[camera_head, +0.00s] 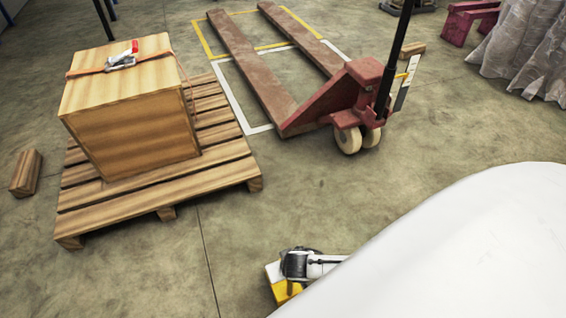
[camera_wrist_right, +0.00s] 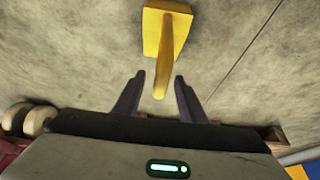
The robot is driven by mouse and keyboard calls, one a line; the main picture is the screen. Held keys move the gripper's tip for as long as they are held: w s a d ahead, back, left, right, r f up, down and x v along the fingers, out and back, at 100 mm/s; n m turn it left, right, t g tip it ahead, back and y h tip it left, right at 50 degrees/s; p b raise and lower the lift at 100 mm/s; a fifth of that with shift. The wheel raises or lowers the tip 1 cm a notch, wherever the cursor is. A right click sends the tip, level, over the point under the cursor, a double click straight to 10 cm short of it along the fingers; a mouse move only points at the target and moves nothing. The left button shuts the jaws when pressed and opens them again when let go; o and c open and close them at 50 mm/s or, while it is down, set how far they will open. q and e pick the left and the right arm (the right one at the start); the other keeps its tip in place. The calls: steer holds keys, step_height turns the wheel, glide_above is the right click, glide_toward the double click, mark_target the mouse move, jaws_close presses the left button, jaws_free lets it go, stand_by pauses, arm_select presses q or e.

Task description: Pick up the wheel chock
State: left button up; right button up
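The yellow wheel chock (camera_wrist_right: 167,35) lies on the floor in the right wrist view, a block with a narrow yellow bar reaching down between my fingertips. My right gripper (camera_wrist_right: 160,77) is open, with one finger on each side of that bar and gaps visible. I cannot tell how far above the floor the fingers are. In the head view a yellow part (camera_head: 284,292) shows beside my right wrist (camera_head: 300,264), which hides the fingers. My left gripper is not in view.
A wooden pallet (camera_head: 160,197) with a strapped crate (camera_head: 135,120) stands at the left. A red pallet jack (camera_head: 345,90) with pale wheels (camera_head: 348,140) stands at the back. A wooden block (camera_head: 26,173) lies at far left. The floor between pallet and jack is clear.

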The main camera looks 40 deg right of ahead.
jaws_close()
stand_by(1.2)
steer(key=shift+w+r, duration=0.1)
steer(key=shift+w, duration=0.05)
